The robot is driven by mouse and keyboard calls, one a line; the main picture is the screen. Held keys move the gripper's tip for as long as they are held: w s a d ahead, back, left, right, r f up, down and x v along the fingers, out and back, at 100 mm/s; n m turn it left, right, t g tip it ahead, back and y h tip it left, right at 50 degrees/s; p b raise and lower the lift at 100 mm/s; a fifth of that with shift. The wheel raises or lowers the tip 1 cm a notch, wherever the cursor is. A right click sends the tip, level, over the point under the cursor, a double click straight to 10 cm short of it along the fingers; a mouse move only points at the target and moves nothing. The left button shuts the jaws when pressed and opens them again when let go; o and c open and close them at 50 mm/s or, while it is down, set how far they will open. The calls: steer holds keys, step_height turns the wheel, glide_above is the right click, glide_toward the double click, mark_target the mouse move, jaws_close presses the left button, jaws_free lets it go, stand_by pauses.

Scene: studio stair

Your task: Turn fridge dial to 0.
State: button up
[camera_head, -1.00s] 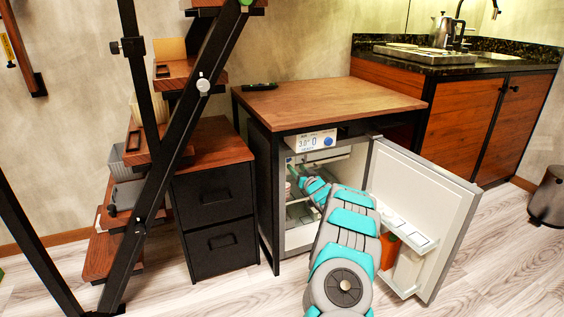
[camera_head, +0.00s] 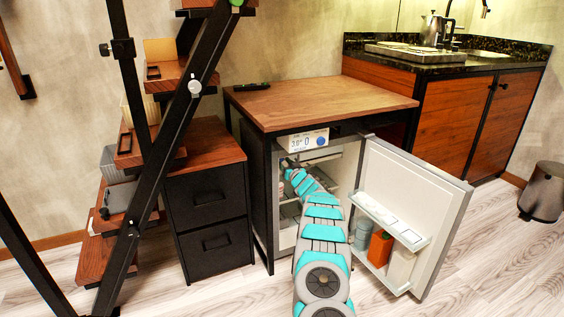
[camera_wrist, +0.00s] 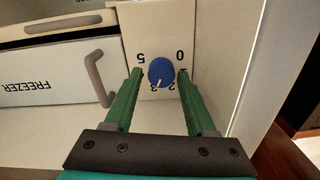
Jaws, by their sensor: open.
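The blue fridge dial (camera_wrist: 161,72) sits on a white panel inside the fridge, with a white pointer mark on its lower side, facing the 2 and 3 in the wrist view. The 0 is at its upper right and the 5 at its upper left. My gripper (camera_wrist: 159,74) is open, with one green finger on each side of the dial. I cannot tell whether the fingers touch it. In the head view my arm reaches into the open fridge (camera_head: 283,210), and the inner dial is not discernible there.
The fridge door (camera_head: 432,200) stands open to the right, with bottles in its shelf. A freezer flap (camera_wrist: 45,75) with a grey handle (camera_wrist: 97,75) is left of the dial. A display panel (camera_head: 302,141) with a blue knob is above the opening. Black drawers (camera_head: 210,220) stand left.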

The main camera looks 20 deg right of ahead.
steer(key=shift+w+a, duration=0.15)
steer(key=shift+w, duration=0.3)
steer(key=shift+c, duration=0.4)
jaws_close()
